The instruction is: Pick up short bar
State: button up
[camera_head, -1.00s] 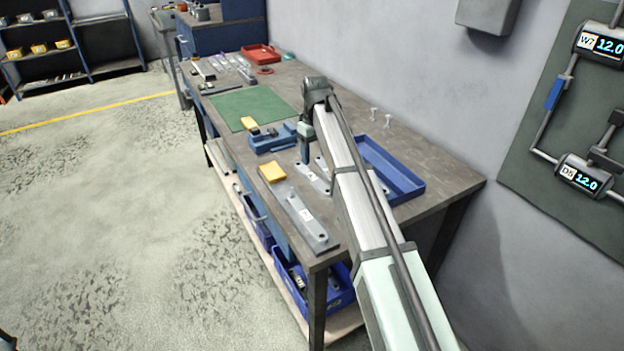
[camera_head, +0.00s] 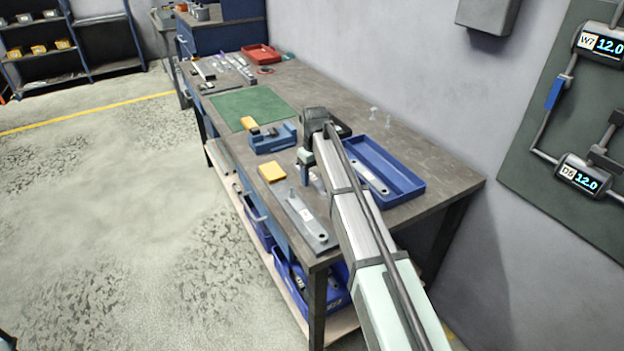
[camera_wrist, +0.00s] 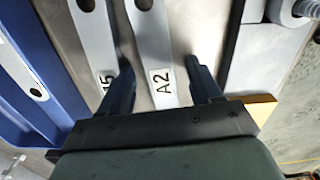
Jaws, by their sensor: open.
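Two light grey flat bars lie side by side on the bench in the wrist view. One bar (camera_wrist: 155,45) has a label reading A2; the other bar (camera_wrist: 98,35), to its left, has a label partly hidden by a finger. I cannot tell which one is the short bar. My gripper (camera_wrist: 163,72) is open, with one finger on each side of the A2 bar and nothing held. How far the fingertips are above the bench is unclear. In the head view my gripper (camera_head: 304,176) is low over the bench, and my arm hides most of the bars.
A blue tray (camera_head: 408,165) with a bar (camera_head: 370,178) inside stands right of my arm. A long grey plate (camera_head: 306,220) lies near the front edge. A yellow block (camera_head: 271,172), a blue fixture (camera_head: 272,140) and a green mat (camera_head: 250,106) lie to the left.

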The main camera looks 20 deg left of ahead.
aim_at(312, 179)
jog(key=shift+c, duration=0.3)
grip_shut()
dwell(0.3)
notch_tip(312, 179, up, 10)
jog(key=s+a+r+m, duration=0.1)
jog(key=s+a+r, duration=0.1)
jog(key=s+a, duration=0.5)
jog(key=shift+a, duration=0.7)
